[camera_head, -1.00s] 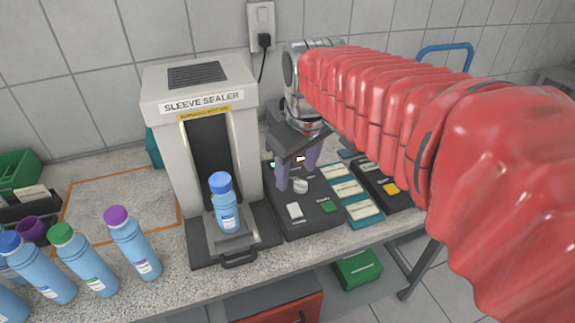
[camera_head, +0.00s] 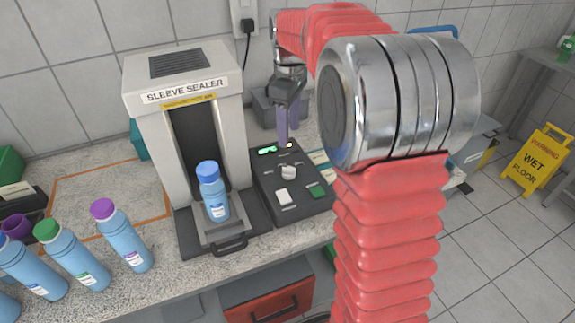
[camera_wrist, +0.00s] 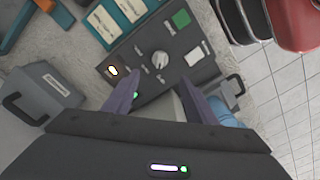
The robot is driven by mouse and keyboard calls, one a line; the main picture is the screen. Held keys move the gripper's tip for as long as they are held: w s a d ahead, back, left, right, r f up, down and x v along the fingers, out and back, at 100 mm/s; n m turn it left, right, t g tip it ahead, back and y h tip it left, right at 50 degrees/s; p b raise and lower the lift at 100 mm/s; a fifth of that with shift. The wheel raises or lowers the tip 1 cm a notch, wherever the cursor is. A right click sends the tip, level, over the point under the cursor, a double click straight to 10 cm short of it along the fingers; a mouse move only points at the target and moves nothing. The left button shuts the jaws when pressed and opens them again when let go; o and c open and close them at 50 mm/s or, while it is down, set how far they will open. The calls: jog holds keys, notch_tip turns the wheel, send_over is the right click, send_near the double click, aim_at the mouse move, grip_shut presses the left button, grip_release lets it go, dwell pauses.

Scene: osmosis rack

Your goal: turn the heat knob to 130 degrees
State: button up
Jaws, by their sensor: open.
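The heat knob is most likely the pale round knob (camera_head: 288,172) on the black control panel (camera_head: 264,192), right of the sleeve sealer (camera_head: 156,125). It also shows in the wrist view (camera_wrist: 160,60), with its pointer ridge visible; its labels are too small to read. My gripper (camera_head: 289,135) is open and empty, its purple fingers above the panel's back edge, behind the knob in the head view. In the wrist view my gripper (camera_wrist: 155,92) has its fingers apart, with the knob beyond the tips, untouched. A lit green display (camera_head: 267,150) is unreadable.
A white switch (camera_head: 283,197) and green button (camera_head: 317,191) are near the knob. A blue-capped bottle (camera_head: 213,192) stands in the sealer. Other bottles (camera_head: 122,236) stand left. A grey box with a handle (camera_wrist: 40,92) is near my gripper. My arm hides the bench's right side.

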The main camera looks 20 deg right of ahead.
aim_at(288, 168)
dwell(0.3)
notch_tip(288, 168, down, 14)
jog(key=shift+r, duration=0.1)
dwell(0.7)
jog(key=shift+c, duration=0.7)
jog(key=shift+a, duration=0.1)
jog(key=c, duration=0.9)
